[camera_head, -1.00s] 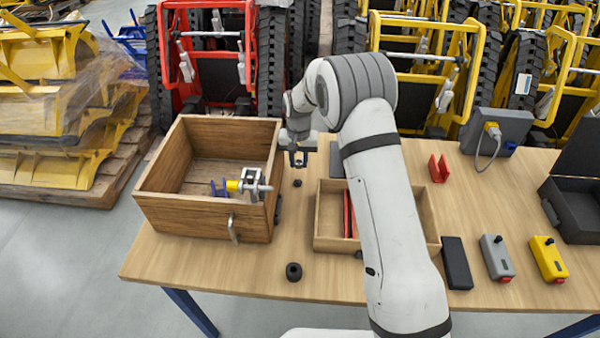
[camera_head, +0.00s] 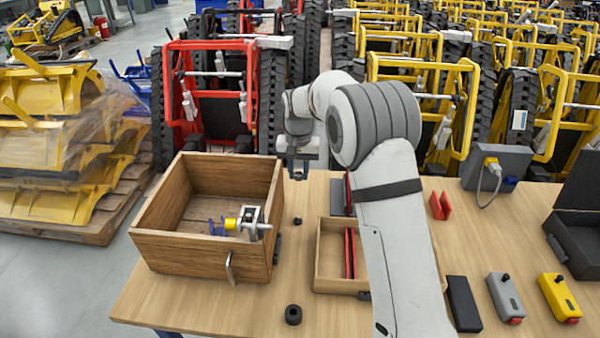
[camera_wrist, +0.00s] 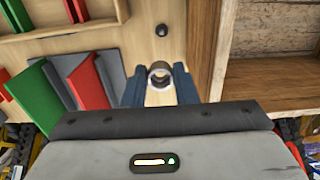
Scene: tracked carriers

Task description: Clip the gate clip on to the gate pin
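My gripper (camera_head: 297,172) is beyond the wooden crate's far right corner, above the table. In the wrist view its two blue-grey fingers (camera_wrist: 160,88) are on either side of a small grey ring (camera_wrist: 160,70). The ring seems to touch both fingertips, with its opening facing the camera. It looks like the gate clip, held clear of the table. In the head view the ring is too small to make out. I cannot pick out the gate pin for certain. A red carrier (camera_head: 217,48) with a tubular frame stands behind the table.
The wooden crate (camera_head: 205,252) holds a yellow, blue and grey part (camera_head: 249,222). A divided tray (camera_head: 330,283) is right of it. A black ring (camera_head: 293,314) and a black knob (camera_head: 297,221) are on the table (camera_head: 235,312). Yellow carriers (camera_head: 418,45) stand behind.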

